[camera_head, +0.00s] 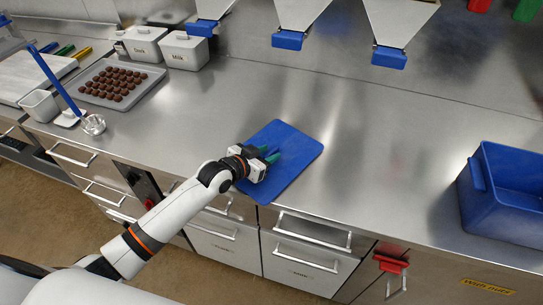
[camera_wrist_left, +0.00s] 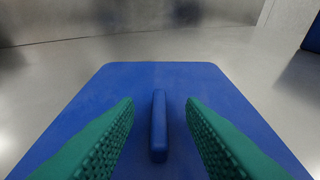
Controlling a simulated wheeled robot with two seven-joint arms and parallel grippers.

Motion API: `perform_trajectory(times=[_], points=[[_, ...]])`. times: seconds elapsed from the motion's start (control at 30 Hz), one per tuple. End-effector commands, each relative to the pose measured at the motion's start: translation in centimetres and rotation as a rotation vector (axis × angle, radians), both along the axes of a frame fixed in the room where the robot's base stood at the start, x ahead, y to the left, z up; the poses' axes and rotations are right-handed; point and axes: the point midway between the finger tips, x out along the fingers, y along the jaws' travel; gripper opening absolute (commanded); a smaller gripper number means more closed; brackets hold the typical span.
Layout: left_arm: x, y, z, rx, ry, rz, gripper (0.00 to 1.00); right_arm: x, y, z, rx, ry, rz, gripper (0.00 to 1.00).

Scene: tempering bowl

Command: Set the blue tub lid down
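The blue tub lid (camera_head: 298,152) is a flat blue plate at the front of the steel counter, its near corner close to the front edge. It looks flat on the counter, though I cannot tell whether it touches everywhere. In the left wrist view the lid (camera_wrist_left: 160,75) fills the middle, with its upright blue bar handle (camera_wrist_left: 159,128). My left gripper (camera_head: 269,156) is over the lid. Its green fingers (camera_wrist_left: 160,102) stand on either side of the handle with a gap on both sides. My right gripper is not in view.
An open blue tub (camera_head: 503,200) stands at the right. A tray of chocolates (camera_head: 92,96), white lidded bins (camera_head: 184,52) and a small white container (camera_head: 40,107) are at the left. Blue-tipped dispensers (camera_head: 288,40) hang above. The counter between lid and tub is clear.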

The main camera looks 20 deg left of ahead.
Motion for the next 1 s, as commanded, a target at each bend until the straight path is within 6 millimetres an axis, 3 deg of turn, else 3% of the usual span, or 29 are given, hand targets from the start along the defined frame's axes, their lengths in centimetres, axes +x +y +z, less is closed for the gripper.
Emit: perform_trajectory(times=[0.07, 0.3, 0.67, 1.0], points=[[0.0, 0.0, 0.0, 0.0, 0.0, 0.0, 0.36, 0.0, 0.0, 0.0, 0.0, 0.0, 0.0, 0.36], [0.0, 0.0, 0.0, 0.0, 0.0, 0.0, 0.0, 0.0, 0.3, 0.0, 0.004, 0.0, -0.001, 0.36], [0.0, 0.0, 0.5, -0.001, -0.004, 0.0, 0.0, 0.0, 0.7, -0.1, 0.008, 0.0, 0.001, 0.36], [0.1, 0.0, 6.6, 0.0, -0.009, -0.002, 0.0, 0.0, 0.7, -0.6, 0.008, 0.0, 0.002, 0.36]])
